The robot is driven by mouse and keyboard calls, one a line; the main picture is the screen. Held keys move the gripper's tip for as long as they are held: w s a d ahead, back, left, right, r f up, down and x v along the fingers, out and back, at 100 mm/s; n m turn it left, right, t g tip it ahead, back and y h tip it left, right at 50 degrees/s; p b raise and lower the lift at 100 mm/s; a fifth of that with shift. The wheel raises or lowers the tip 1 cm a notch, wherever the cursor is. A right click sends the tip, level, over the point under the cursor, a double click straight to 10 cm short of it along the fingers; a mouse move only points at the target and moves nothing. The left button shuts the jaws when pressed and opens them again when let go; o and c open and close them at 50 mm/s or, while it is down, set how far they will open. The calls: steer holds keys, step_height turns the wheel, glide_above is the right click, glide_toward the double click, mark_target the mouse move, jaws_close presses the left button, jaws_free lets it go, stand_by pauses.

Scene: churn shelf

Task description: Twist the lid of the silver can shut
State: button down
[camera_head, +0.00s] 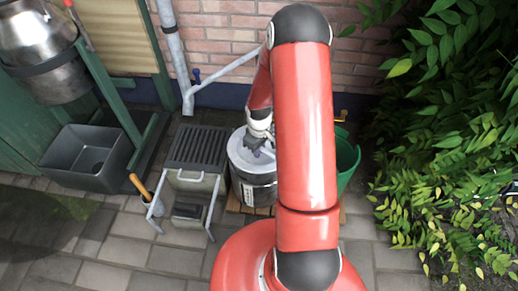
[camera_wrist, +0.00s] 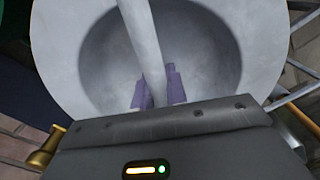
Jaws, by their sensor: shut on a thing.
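The can (camera_head: 253,188) stands upright on a low wooden pallet in the middle of the head view. It has a dark grey body with a pale label and a light grey lid (camera_head: 240,158) on top. In the wrist view the round, dished lid (camera_wrist: 215,45) fills the upper part, with a pale bar handle (camera_wrist: 140,35) across it. My gripper (camera_head: 258,148) is over the lid. Its purple fingers (camera_wrist: 157,88) are shut on the bar, one on each side. The lid's seating on the can is hidden in the wrist view.
A slatted grey stand (camera_head: 198,148) is close on the left of the can, and a green bin (camera_head: 347,160) is on its right. A brick wall (camera_head: 220,40) and drainpipe (camera_head: 172,45) are behind. A steel churn (camera_head: 40,50) hangs over a dark trough (camera_head: 88,158). Leaves crowd the right.

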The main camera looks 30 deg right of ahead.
steer(key=shift+n, duration=0.4)
steer(key=c, duration=1.3)
jaws_free()
step_height(320, 180, up, 8)
steer(key=shift+f+p, duration=0.1)
steer(key=shift+p, duration=0.55)
